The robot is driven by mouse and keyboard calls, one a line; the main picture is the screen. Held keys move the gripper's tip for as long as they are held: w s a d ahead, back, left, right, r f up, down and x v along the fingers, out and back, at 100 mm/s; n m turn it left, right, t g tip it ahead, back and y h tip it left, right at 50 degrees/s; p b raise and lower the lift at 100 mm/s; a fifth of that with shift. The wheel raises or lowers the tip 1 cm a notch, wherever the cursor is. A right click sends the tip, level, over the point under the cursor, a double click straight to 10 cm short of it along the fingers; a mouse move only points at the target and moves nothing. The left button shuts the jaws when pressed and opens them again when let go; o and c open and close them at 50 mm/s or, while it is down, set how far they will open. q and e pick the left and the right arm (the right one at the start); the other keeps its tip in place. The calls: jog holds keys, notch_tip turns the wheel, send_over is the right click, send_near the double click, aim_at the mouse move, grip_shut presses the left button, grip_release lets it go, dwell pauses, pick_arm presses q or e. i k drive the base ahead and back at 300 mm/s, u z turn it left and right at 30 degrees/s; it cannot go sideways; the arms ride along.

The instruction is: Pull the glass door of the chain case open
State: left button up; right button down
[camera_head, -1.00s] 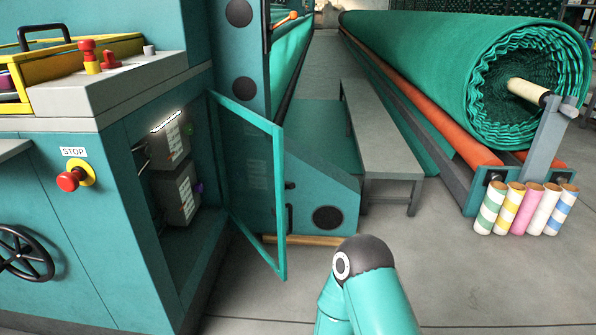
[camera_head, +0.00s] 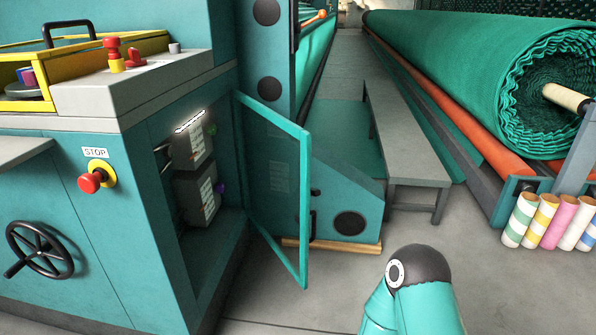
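The glass door (camera_head: 272,165) of the chain case has a teal frame and a see-through pane. It stands swung open, hinged at the right side of the case opening and jutting out toward the floor. Inside the chain case (camera_head: 175,235) are grey boxes (camera_head: 195,148) with labels, below a small lit strip. A teal arm link of mine with a dark rounded joint shows at the bottom right, apart from the door. Neither gripper shows in the view.
A red stop button (camera_head: 91,182) and a black handwheel (camera_head: 39,249) are on the machine front at left. A grey bench (camera_head: 405,150), a big green netting roll (camera_head: 480,65) and several striped tubes (camera_head: 541,221) stand to the right. Grey floor (camera_head: 330,290) is clear before the door.

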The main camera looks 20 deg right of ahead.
aim_at(305, 137)
jog(key=i, duration=0.85)
jog(key=u, duration=0.05)
